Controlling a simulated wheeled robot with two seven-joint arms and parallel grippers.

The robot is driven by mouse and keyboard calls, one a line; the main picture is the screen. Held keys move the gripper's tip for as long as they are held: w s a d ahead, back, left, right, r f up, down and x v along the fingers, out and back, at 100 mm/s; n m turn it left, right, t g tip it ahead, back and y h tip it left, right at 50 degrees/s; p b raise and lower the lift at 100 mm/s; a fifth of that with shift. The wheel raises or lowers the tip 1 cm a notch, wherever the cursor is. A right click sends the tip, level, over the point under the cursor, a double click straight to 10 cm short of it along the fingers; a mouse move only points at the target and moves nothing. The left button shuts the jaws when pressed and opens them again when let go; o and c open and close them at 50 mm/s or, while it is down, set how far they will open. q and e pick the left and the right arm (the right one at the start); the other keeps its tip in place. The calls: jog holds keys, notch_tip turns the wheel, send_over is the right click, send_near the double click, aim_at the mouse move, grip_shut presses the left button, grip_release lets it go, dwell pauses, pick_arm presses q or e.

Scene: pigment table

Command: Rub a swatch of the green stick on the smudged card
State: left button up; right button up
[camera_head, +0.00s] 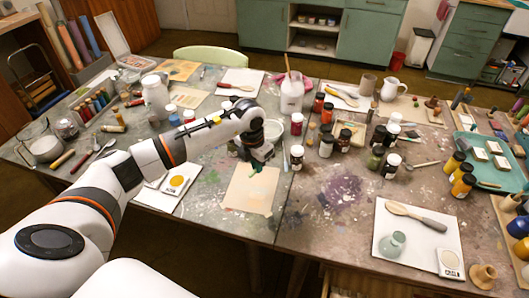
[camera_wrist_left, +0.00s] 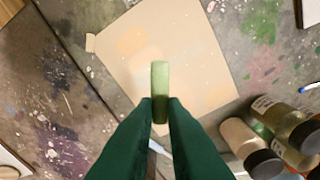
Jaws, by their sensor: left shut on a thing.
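The smudged card (camera_head: 247,194) is a tan sheet lying on the paint-stained table near the front middle. In the left wrist view the card (camera_wrist_left: 205,75) shows faint pale and orange smudges. My left gripper (camera_head: 257,164) is over the card's far part. In the left wrist view its dark green fingers (camera_wrist_left: 160,108) are shut on the green stick (camera_wrist_left: 160,80), a pale green bar that sticks out beyond the fingertips. I cannot tell whether the stick touches the card. My right gripper is not in view.
Several dark-capped jars (camera_head: 344,140) stand right of the card. A white tub (camera_head: 292,95) stands behind it. A white card with a yellow round patch (camera_head: 176,181) lies to the left. Bare table (camera_head: 335,190) lies to the right of the card.

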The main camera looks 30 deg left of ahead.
pick_arm(q)
jog(key=shift+f, duration=0.2)
jog(key=shift+s+f+b, duration=0.3)
jog(key=shift+f+b, duration=0.05)
jog(key=shift+b, duration=0.15)
jog(key=shift+s+f, duration=0.1)
jog(key=shift+f, duration=0.2)
jog(key=shift+w+f+b, duration=0.2)
jog(key=shift+f+b, duration=1.9)
jog(key=shift+f, duration=0.65)
jog(key=shift+r, duration=0.1)
